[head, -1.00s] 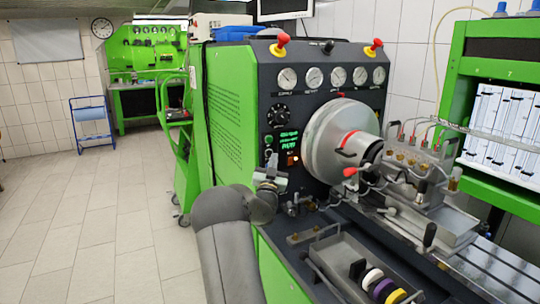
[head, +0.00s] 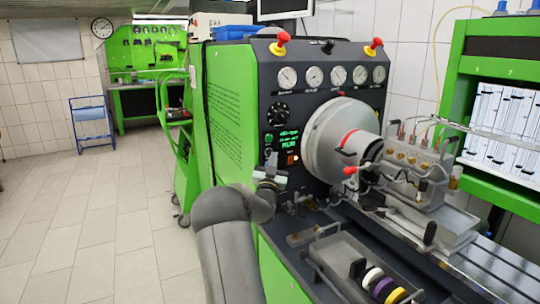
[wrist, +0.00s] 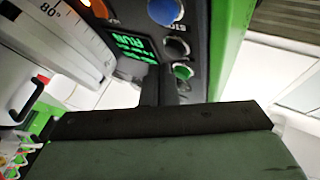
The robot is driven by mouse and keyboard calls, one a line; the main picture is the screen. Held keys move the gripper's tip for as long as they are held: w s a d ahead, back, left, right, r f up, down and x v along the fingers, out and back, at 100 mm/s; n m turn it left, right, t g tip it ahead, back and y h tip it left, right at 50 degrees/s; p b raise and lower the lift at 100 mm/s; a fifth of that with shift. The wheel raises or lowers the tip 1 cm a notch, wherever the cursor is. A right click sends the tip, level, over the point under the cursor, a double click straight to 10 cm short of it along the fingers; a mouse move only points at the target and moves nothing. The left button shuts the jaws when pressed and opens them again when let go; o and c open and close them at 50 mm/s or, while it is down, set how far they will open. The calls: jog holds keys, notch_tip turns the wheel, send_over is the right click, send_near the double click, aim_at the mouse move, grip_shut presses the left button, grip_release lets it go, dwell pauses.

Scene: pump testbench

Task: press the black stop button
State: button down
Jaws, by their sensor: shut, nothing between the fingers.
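The black stop button (wrist: 177,47) shows in the wrist view on the dark control panel, between a blue knob (wrist: 165,12) and a green button (wrist: 183,71). In the head view my gripper (head: 271,160) is in front of the panel, below the buttons.
The lit display (head: 289,141) reads RUN. An orange-lit switch (head: 293,160) sits below it. A large grey drum (head: 338,140) stands out from the panel to the right. A metal tray (head: 350,265) with coloured rings lies in front. Open floor is at the left.

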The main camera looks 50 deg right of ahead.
jog(key=shift+w+d+b, duration=0.3)
jog(key=shift+w+b, duration=0.45)
jog(key=shift+b, duration=0.15)
dwell(0.6)
jog(key=shift+s+f, duration=0.1)
jog(key=shift+s, duration=0.05)
jog(key=shift+s+a+b, duration=0.35)
jog(key=shift+s+b, duration=0.35)
jog(key=shift+b, duration=0.25)
jog(key=s+b, duration=0.1)
jog(key=s+a+b, duration=0.1)
jog(key=s, duration=0.1)
jog(key=s+a+b, duration=0.1)
jog(key=b, duration=0.1)
jog(key=shift+s, duration=0.3)
dwell(0.7)
